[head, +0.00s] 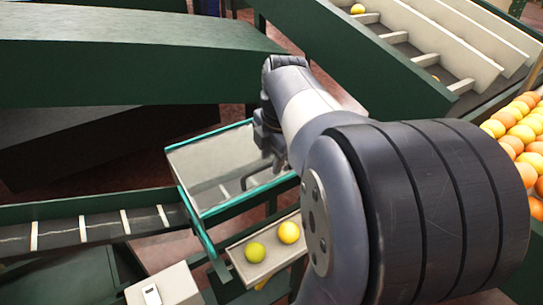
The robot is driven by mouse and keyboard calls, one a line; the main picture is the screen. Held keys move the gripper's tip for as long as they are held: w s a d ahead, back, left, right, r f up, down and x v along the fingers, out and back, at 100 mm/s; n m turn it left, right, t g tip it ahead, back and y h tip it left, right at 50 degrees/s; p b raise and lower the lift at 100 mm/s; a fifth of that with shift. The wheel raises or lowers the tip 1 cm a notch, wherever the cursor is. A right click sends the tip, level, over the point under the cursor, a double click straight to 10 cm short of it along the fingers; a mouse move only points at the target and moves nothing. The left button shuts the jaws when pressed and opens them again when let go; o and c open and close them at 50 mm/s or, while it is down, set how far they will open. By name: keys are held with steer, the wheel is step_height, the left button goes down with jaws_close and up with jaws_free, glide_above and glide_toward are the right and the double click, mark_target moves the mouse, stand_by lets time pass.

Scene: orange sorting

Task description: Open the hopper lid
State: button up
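The hopper (192,215) is a teal-edged frame left of centre. A pale grey panel, which looks like its lid (200,160), lies inside the teal edges. A thin dark bent bar like a handle (246,181) stands at the panel's right part. My gripper (277,166) points down over the right part of the panel, beside the bar. My arm hides part of the gripper and the hopper's right side. I cannot tell whether the fingers touch the bar, whether they are open, or whether the lid is raised.
A small tray (238,262) with two yellow-green fruits sits below the hopper. A dark conveyor (75,232) with white slats reaches the hopper from the left. Green machine housings (120,62) stand behind. A stepped chute (395,38) and a heap of oranges (522,128) are at right.

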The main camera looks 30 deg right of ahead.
jaws_close()
stand_by(0.6)
